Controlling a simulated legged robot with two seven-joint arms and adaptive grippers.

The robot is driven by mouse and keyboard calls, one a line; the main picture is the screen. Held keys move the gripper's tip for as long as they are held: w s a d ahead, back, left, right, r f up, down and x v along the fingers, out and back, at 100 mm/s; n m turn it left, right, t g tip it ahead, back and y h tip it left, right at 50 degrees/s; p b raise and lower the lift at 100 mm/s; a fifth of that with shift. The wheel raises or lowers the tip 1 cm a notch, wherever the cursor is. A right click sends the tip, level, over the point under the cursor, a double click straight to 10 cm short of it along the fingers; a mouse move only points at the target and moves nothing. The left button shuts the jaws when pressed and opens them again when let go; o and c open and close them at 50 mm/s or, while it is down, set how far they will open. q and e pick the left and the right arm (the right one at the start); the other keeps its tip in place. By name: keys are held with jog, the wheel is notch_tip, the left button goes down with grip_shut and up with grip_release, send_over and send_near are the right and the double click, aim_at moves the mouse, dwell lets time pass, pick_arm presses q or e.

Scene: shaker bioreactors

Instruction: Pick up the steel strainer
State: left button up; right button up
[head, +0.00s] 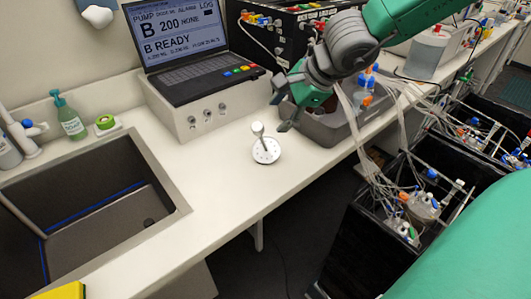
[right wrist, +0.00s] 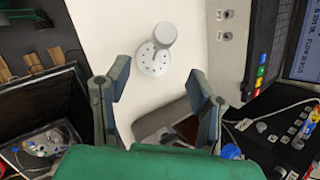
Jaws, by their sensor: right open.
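The steel strainer (head: 266,150) stands on the white bench top, a round perforated disc with a knobbed stem sticking up. In the right wrist view the strainer (right wrist: 154,60) lies beyond the fingertips, a little left of the middle of the gap. My right gripper (head: 284,107) is above the bench, just up and right of the strainer in the head view, and apart from it. In the right wrist view the gripper (right wrist: 158,82) has its two fingers wide apart with nothing between them. My left gripper is not in view.
A sink (head: 88,205) is at the left. A pump unit with a screen (head: 180,45) stands behind the strainer. A grey tray (head: 325,128) with bottles and tubing is right of it. The bench front edge is close; black bins (head: 385,250) stand beyond it.

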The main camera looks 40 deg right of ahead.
aim_at(258, 130)
jog(key=b+x, duration=0.1)
jog(key=x, duration=0.2)
jog(key=b+x, duration=0.1)
jog(key=x, duration=0.1)
jog(key=a+b+x, duration=0.1)
jog(key=x, duration=0.2)
jog(key=shift+w+b, duration=0.35)
jog(key=shift+w, duration=0.05)
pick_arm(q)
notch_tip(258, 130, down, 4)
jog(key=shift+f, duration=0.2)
pick_arm(e)
jog(key=shift+s, duration=0.1)
jog(key=c, duration=0.3)
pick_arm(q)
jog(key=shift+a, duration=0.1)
pick_arm(e)
grip_shut()
